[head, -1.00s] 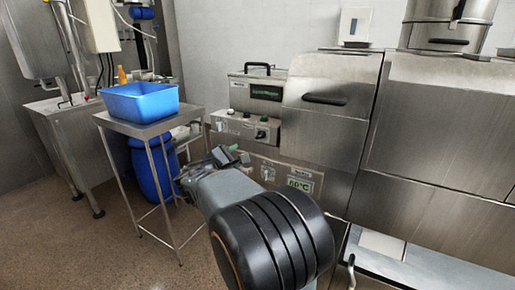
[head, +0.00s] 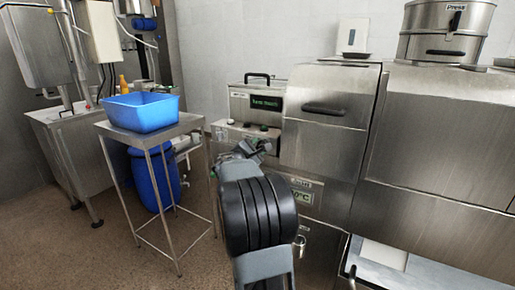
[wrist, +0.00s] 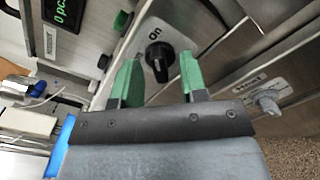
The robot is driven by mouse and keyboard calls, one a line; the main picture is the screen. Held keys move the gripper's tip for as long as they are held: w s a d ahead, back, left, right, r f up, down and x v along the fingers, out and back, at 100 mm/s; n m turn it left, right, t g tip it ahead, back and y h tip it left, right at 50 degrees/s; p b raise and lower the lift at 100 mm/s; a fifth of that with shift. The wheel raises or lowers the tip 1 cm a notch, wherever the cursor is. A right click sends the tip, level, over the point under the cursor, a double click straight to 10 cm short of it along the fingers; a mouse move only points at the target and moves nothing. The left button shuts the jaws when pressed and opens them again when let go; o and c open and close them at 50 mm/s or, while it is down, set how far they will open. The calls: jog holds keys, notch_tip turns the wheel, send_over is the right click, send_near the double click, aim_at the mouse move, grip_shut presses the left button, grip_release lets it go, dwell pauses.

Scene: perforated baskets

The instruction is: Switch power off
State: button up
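A black rotary knob (wrist: 158,55) sits on a light plate marked "On" in the wrist view. The plate is on the front of a steel machine (head: 325,125). My gripper (wrist: 160,62) is open, with its green fingers on either side of the knob's line. The knob shows between the fingertips, apparently just beyond them; I cannot tell whether they touch it. In the head view my gripper (head: 250,148) is in front of the machine's control panel (head: 230,130) and hides part of it.
A grey knob (wrist: 267,100) is on a panel at the right of the wrist view. A blue basin (head: 143,112) stands on a steel stand (head: 160,135) left of the arm, with a blue barrel (head: 153,185) behind it. Open floor (head: 105,250) lies at the lower left.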

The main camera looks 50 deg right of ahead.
jog(key=shift+d, duration=0.2)
jog(key=shift+c, duration=0.3)
grip_shut()
jog(key=n+p, duration=0.1)
jog(key=n, duration=0.3)
jog(key=shift+r+n, duration=0.1)
jog(key=shift+n, duration=0.3)
jog(key=n+p, duration=0.3)
jog(key=n, duration=0.1)
jog(key=shift+n, duration=0.3)
jog(key=n+p, duration=0.3)
jog(key=n, duration=0.2)
jog(key=shift+p, duration=0.3)
jog(key=shift+n+p, duration=1.25)
jog(key=shift+n, duration=0.55)
